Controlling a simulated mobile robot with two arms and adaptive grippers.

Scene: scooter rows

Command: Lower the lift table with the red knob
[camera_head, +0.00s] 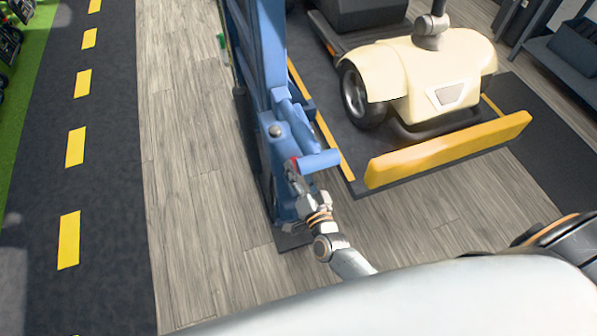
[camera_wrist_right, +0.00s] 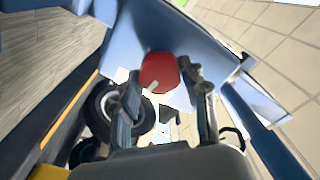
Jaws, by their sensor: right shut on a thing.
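The red knob (camera_head: 294,163) is on the lower part of the blue lift column (camera_head: 262,70), mostly hidden by my right gripper in the head view. My right gripper (camera_head: 294,172) is shut on the red knob. In the right wrist view the knob (camera_wrist_right: 159,72) sits between the two fingertips (camera_wrist_right: 162,82), against blue metal. The lift table (camera_head: 340,140) is a dark platform with yellow edges, right of the column. A cream scooter (camera_head: 430,75) stands on it. The platform's height above the floor is hard to tell. My left gripper is not in view.
A yellow end flap (camera_head: 450,150) stands tilted up at the near edge of the platform. Wood-look floor (camera_head: 190,160) is clear left of the column, beside a dark lane with yellow dashes (camera_head: 69,240). A dark shelf (camera_head: 565,55) stands at the right.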

